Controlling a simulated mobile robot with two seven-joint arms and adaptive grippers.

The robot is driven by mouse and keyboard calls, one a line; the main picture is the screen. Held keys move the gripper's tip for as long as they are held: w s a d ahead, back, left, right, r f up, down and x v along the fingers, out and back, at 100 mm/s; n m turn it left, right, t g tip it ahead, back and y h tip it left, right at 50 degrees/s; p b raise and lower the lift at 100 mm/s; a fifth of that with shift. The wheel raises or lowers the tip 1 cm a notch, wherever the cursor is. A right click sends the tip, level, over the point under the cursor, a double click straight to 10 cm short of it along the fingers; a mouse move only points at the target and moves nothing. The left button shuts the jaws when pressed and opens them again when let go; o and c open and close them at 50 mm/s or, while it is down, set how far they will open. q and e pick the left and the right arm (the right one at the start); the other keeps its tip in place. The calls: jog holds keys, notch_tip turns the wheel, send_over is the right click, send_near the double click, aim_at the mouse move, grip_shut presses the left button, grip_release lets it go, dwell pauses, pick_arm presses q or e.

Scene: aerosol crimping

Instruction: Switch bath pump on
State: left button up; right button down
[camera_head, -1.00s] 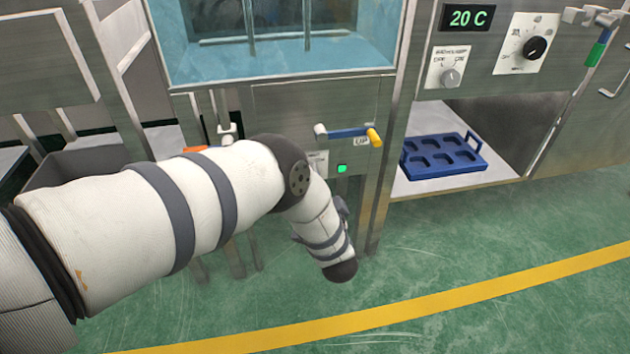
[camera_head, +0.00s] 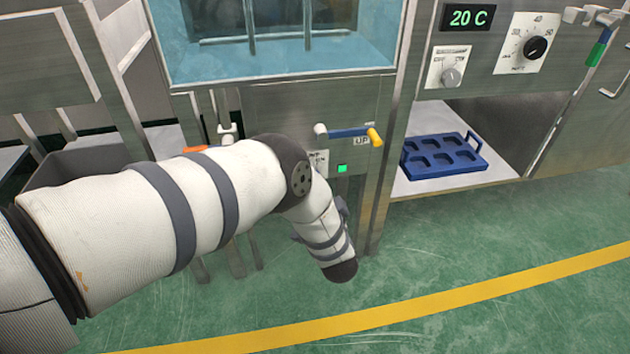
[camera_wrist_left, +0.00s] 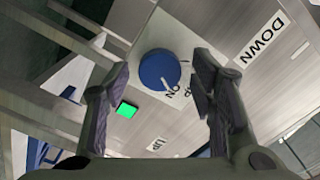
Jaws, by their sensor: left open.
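In the left wrist view a round blue knob (camera_wrist_left: 158,70) with a pale pointer line sits on a white plate (camera_wrist_left: 187,43). The plate carries "ON" and other letters partly hidden by a finger. My left gripper (camera_wrist_left: 160,78) is open, with one finger to each side of the knob in the picture; I cannot tell whether they touch it. In the head view my left arm hides the knob and the gripper; only part of a white plate (camera_head: 318,160) shows beside the arm. My right gripper is in neither view.
A lit green indicator (camera_wrist_left: 127,109) is close to the knob; it also shows in the head view (camera_head: 342,169). A blue lever with a yellow end (camera_head: 374,137) is above it. A blue tray (camera_head: 440,157) lies in the opening at right, below a smaller grey knob (camera_head: 451,77).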

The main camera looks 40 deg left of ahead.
pick_arm(q)
jog(key=v, duration=1.2)
